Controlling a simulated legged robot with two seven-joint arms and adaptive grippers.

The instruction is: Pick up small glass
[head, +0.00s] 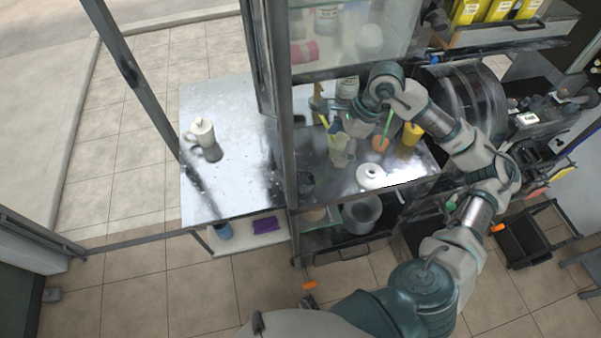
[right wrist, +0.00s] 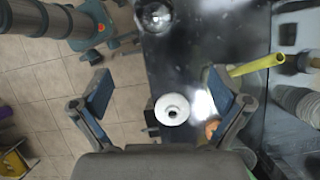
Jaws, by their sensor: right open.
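A small clear round glass (right wrist: 155,15) stands on the dark, shiny counter (right wrist: 180,60) at the top of the right wrist view. In the head view a dark, see-through shape that looks like this glass (head: 305,183) is near the counter's left end, by the post. My right gripper (right wrist: 157,92) is open and empty above the counter, with its fingers wide apart. The glass lies beyond the fingertips, not between them. My left gripper is not seen.
An orange item (head: 380,143), a yellow cup (head: 411,137) and a clear cup (head: 338,149) holding something yellow stand behind the white pot. A metal post (head: 285,130) and a glass cabinet are close by.

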